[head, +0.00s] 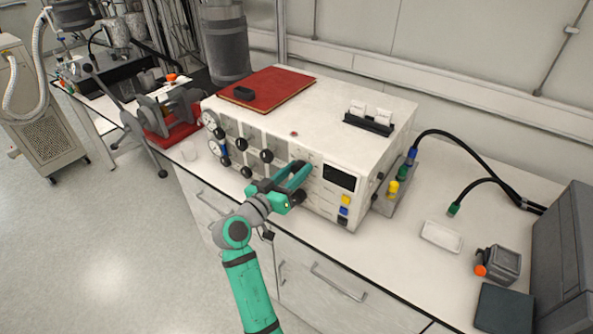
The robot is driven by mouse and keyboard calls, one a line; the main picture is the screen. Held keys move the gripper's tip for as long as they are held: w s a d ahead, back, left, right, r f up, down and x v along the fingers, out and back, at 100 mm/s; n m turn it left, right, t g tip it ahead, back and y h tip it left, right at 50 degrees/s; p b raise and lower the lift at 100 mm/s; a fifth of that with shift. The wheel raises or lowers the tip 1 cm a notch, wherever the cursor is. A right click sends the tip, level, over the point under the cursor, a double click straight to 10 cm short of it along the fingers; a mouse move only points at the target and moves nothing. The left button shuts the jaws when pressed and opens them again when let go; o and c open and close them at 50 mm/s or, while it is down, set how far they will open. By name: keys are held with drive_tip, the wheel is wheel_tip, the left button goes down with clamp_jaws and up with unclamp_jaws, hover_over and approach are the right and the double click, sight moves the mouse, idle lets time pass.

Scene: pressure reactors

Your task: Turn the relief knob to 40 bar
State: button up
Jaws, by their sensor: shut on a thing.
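A white pressure control box (365,160) stands on the bench, with black knobs (267,156) and round gauges (209,120) on its front panel. My green gripper (297,177) is at the right part of this panel, left of the dark display (339,177). Its fingers are shut on a knob at the panel. The fingers hide that knob, so its pointer and setting do not show. The panel lettering is too small to read, and I cannot make out a 40 bar mark.
A red folder (267,88) and a black holder (369,123) lie on top of the box. A white tray (441,236) and a small grey device (498,263) are farther right.

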drive_tip(key=n, duration=0.3)
drive_tip(key=shift+f+n, duration=0.1)
drive_tip(key=shift+n, duration=0.3)
drive_tip(key=n, duration=0.3)
drive_tip(key=shift+a+n, duration=0.1)
drive_tip(key=shift+n, duration=0.2)
drive_tip(key=n, duration=1.3)
drive_tip(key=shift+f+n, duration=0.1)
drive_tip(key=shift+n, duration=0.2)
drive_tip(key=n, duration=0.6)
drive_tip(key=o, duration=1)
drive_tip(key=shift+o, duration=0.2)
